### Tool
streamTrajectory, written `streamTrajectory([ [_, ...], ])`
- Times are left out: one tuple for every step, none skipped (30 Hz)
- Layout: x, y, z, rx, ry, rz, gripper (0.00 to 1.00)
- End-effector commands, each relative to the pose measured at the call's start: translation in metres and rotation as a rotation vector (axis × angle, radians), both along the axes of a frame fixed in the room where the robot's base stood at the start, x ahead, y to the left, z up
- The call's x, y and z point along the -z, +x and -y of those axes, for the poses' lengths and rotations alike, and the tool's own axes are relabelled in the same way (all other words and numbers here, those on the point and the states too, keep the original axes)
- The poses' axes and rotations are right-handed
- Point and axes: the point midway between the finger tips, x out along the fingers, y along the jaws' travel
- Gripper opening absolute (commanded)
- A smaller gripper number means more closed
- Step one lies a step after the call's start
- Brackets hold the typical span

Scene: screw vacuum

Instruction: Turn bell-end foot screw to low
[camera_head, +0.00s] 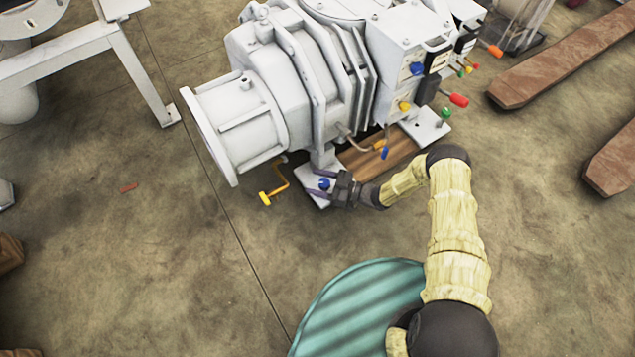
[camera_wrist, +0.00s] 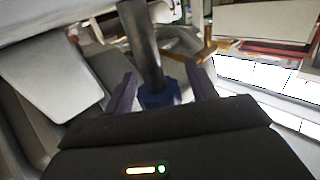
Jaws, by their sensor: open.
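The white vacuum pump (camera_head: 310,70) stands on the floor with its round bell end (camera_head: 240,125) towards the left. Below the bell end, a pale foot plate (camera_head: 312,199) carries a blue foot screw (camera_head: 324,183). My gripper (camera_head: 321,184) is open at this screw, reaching in from the right. In the wrist view, the blue screw head (camera_wrist: 160,96) lies between my two parted fingers (camera_wrist: 163,88), with a dark grey shaft (camera_wrist: 140,45) rising above it. I cannot tell whether either finger touches the screw.
A yellow-ended crank (camera_head: 266,199) juts out left of the foot. A green-knobbed foot screw (camera_head: 446,114) and a red-ended handle (camera_head: 458,100) are on the right. Brown beams (camera_head: 565,60) lie at the far right.

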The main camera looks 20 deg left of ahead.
Motion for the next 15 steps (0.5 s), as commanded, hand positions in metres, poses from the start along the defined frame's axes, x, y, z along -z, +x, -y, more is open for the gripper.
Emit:
streamTrajectory([
  [-0.0002,0.0003,0.0005,0.001,0.0,0.0,0.57],
  [-0.0002,0.0003,0.0006,0.001,0.0,0.0,0.57],
  [-0.0001,0.0003,0.0006,0.001,0.0,0.0,0.49],
  [-0.0001,0.0002,0.0004,0.0,0.0,0.0,0.43],
  [-0.0001,-0.0001,0.0001,0.0,0.0,0.0,0.37],
  [-0.0001,-0.0004,-0.0004,-0.001,0.0,0.0,0.29],
  [-0.0001,-0.0007,-0.0009,-0.003,0.0,0.0,0.24],
  [-0.0001,-0.001,-0.0013,-0.003,0.0,0.0,0.18],
  [-0.0001,-0.0011,-0.0016,-0.004,0.0,0.0,0.12],
  [-0.0001,-0.0011,-0.0016,-0.004,0.0,0.0,0.12],
  [-0.0001,-0.0011,-0.0017,-0.004,0.0,0.0,0.12],
  [0.0002,-0.0014,-0.0023,-0.007,0.0,0.001,0.12],
  [0.0006,-0.0016,-0.0026,-0.01,0.0,0.001,0.12],
  [0.0012,-0.0017,-0.0028,-0.015,0.0,0.002,0.12],
  [0.0018,-0.0018,-0.0031,-0.024,0.001,0.003,0.12],
])
